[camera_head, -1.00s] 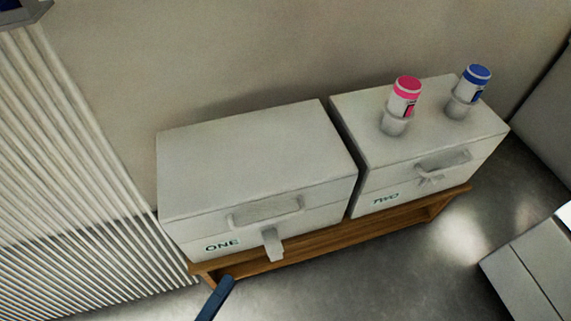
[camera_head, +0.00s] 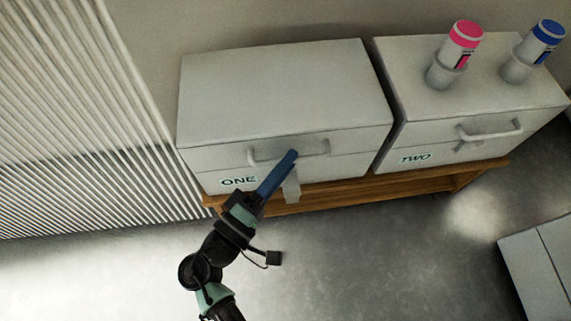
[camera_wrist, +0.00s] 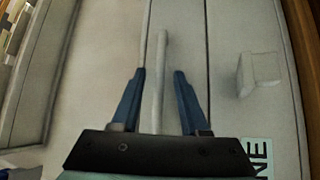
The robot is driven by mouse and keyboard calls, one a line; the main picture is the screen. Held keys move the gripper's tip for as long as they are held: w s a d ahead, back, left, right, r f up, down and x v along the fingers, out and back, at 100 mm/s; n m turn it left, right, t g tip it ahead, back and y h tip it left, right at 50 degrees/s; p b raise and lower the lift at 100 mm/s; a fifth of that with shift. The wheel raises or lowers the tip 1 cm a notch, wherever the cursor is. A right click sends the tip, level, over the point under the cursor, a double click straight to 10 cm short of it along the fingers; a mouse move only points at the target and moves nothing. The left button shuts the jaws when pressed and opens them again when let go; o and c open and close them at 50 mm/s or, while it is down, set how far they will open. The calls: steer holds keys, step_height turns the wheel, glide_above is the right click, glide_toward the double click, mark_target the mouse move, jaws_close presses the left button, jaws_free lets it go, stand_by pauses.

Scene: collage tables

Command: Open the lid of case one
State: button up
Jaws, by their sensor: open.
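Case one (camera_head: 280,95) is a white box with a shut lid, a "ONE" label (camera_head: 238,181) and a bar handle (camera_head: 262,161) on its front. A latch tab (camera_head: 292,187) hangs below the handle; it also shows in the wrist view (camera_wrist: 258,73). My gripper (camera_head: 292,154) is at the front of case one, over the handle in the head view. In the wrist view, its blue fingers (camera_wrist: 158,72) are open, one on each side of the handle bar (camera_wrist: 160,85). Gaps show between bar and fingers; I cannot tell the depth.
Case two (camera_head: 480,90) stands to the right, shut, with a pink-capped bottle (camera_head: 458,50) and a blue-capped bottle (camera_head: 538,45) in holders on top. Both cases stand on a wooden bench (camera_head: 345,190). A white ribbed panel (camera_head: 80,120) is at the left.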

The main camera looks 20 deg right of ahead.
steer(key=shift+w+d, duration=0.1)
jaws_close()
stand_by(1.4)
